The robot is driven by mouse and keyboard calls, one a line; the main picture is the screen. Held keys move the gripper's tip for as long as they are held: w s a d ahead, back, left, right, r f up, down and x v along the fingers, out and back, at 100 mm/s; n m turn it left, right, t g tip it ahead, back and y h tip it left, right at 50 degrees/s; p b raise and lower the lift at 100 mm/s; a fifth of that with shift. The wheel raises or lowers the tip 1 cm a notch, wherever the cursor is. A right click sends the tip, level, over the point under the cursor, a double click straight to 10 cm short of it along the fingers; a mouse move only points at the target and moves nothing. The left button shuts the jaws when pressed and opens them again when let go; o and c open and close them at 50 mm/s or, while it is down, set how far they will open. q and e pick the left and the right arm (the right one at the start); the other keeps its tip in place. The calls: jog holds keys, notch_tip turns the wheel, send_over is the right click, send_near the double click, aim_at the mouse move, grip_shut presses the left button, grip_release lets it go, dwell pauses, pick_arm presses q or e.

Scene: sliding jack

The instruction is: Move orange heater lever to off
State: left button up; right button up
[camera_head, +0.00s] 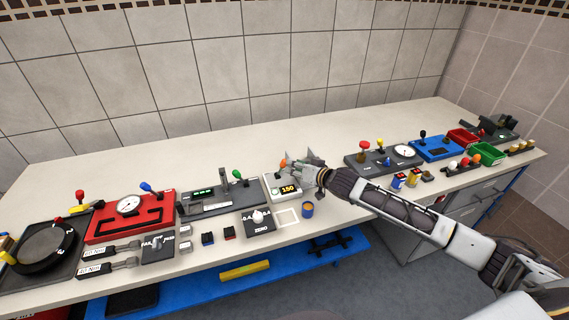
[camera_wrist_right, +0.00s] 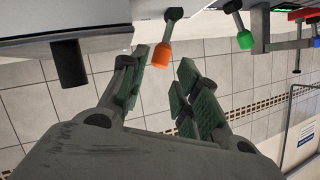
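The heater (camera_head: 271,190) is a small white and dark box on the table with a yellow 150 display. Its lever has an orange knob (camera_wrist_right: 162,54), which in the head view (camera_head: 283,163) shows just beside my fingers. My right gripper (camera_head: 299,164) is over the back of the heater and partly hides it. In the right wrist view, the right gripper (camera_wrist_right: 158,88) is open and empty. The orange knob lies near the fingertips, close to the left finger; contact cannot be told. My left gripper is not in view.
A grey panel (camera_head: 220,196) with a green-knobbed lever (camera_head: 237,173) stands left of the heater. A blue and orange cup (camera_head: 307,210) and a white square frame (camera_head: 287,217) lie in front. A dark panel with a red knob (camera_head: 364,145) stands to the right.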

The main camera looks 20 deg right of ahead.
aim_at(281, 168)
jog(key=shift+x, duration=3.65)
jog(key=shift+r, duration=0.15)
grip_shut()
